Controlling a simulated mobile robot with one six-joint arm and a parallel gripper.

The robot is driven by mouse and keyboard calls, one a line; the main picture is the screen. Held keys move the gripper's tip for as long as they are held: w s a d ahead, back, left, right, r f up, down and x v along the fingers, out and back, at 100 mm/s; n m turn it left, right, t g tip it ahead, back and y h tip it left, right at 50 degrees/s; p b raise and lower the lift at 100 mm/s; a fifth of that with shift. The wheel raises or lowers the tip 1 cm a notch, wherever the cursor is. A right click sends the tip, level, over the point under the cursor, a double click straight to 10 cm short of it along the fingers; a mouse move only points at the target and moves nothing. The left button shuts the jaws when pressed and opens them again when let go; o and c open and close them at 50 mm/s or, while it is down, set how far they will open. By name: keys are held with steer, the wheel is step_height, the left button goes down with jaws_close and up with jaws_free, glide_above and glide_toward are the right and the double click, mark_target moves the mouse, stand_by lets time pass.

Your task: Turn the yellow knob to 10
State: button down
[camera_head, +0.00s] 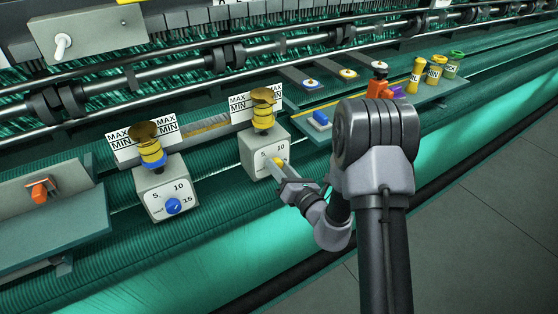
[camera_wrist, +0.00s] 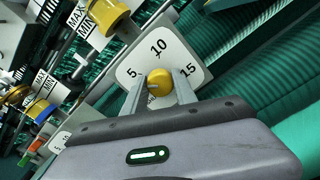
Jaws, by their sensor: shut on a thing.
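The yellow knob (camera_head: 279,161) is on the front of the right-hand grey dial box (camera_head: 250,149), whose face shows 5 and 10. In the wrist view the yellow knob (camera_wrist: 159,80) sits below the 10 on a white face (camera_wrist: 175,51) marked 5, 10 and 15. My gripper (camera_head: 283,169) reaches the box from the lower right. In the wrist view my gripper (camera_wrist: 160,88) is shut on the knob, one finger on each side. The fingers partly cover the knob, and I cannot tell which number it points to.
A similar box with a blue knob (camera_head: 173,206) stands to the left. Yellow spools (camera_head: 263,107) with MAX/MIN plates sit above the boxes. A shelf (camera_head: 430,96) with several small coloured containers is at the right. An orange switch (camera_head: 40,191) is at far left. Open floor (camera_head: 490,220) lies lower right.

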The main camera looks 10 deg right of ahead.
steer(key=shift+m+p, duration=5.55)
steer(key=shift+m, duration=2.85)
steer(key=c, duration=1)
jaws_free()
